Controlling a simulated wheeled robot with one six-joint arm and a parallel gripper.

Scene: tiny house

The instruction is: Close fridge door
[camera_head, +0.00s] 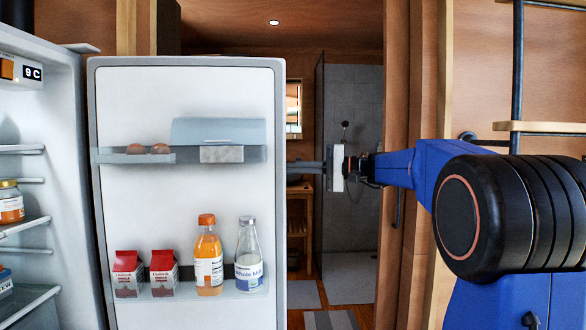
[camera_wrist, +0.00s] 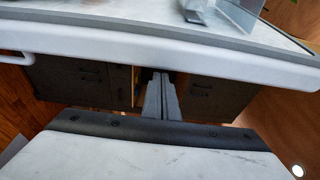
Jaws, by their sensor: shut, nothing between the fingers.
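The fridge door (camera_head: 120,90) stands wide open, with its inner side and shelves facing me in the head view. Its free edge is on the right; its hinge side is by the fridge body (camera_head: 62,150) at the left. My gripper (camera_head: 292,164) is right of the free edge, fingers pointing left at it at about the height of the upper shelf. In the wrist view the door's white edge (camera_wrist: 110,45) runs across the top. My closed fingers (camera_wrist: 161,76) end at or just under it; I cannot tell whether they touch.
The door holds eggs (camera_head: 148,149), red cartons (camera_head: 163,272), an orange juice bottle (camera_head: 208,258) and a milk bottle (camera_head: 249,258). Inside the fridge is a jar (camera_head: 10,203). A doorway to a shower room (camera_head: 350,230) lies behind; a ladder (camera_head: 540,127) stands at the right.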

